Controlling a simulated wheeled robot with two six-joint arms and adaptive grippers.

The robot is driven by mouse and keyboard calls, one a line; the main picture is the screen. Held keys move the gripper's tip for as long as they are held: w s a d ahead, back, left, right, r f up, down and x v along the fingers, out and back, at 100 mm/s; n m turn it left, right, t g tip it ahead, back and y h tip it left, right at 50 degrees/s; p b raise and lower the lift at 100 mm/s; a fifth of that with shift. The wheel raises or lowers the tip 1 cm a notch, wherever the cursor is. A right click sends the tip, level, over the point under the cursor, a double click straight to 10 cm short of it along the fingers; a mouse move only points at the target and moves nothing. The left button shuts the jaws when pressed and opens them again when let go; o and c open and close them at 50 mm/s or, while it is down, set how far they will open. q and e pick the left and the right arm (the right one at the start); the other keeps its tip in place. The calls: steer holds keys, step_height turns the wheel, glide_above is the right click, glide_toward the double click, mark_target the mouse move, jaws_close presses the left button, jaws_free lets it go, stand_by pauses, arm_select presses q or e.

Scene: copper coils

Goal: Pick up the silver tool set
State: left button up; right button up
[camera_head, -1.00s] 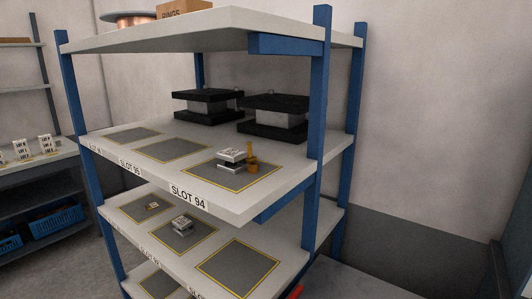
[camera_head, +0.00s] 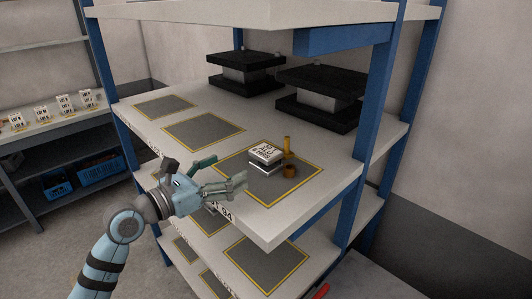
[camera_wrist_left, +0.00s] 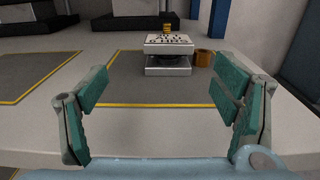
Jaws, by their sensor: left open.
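The silver tool set (camera_head: 265,158) is a small stacked metal block with a white, dark-lettered top plate. It sits on the grey, yellow-edged mat (camera_head: 240,172) of the shelf slot nearest the right post. It also shows in the left wrist view (camera_wrist_left: 168,63), between and beyond the fingers. My left gripper (camera_head: 226,172) is open and empty at the shelf's front edge, just left of the tool set and not touching it. In the left wrist view the left gripper (camera_wrist_left: 160,105) has its green-padded fingers spread wide. My right gripper is not in view.
A brass post and ring (camera_head: 289,168) stand right beside the tool set. Black-plated blocks (camera_head: 318,98) stand behind. The mats to the left (camera_head: 203,130) are empty. A blue post (camera_head: 375,95) rises at right, and an upper shelf (camera_head: 250,15) hangs overhead.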

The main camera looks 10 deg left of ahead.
mark_target(257, 155)
arm_select(q)
steer(key=w+d, duration=0.1)
steer(key=d, duration=0.1)
steer(key=w+d, duration=0.2)
steer(key=shift+r, duration=0.4)
steer(key=x, duration=0.6)
steer(key=shift+w+a+f+p, duration=0.2)
steer(key=shift+a+f+p, duration=0.05)
steer(key=shift+p, duration=0.1)
steer(key=shift+s+r, duration=0.1)
steer(key=shift+s, duration=0.15)
steer(key=c, duration=1.7)
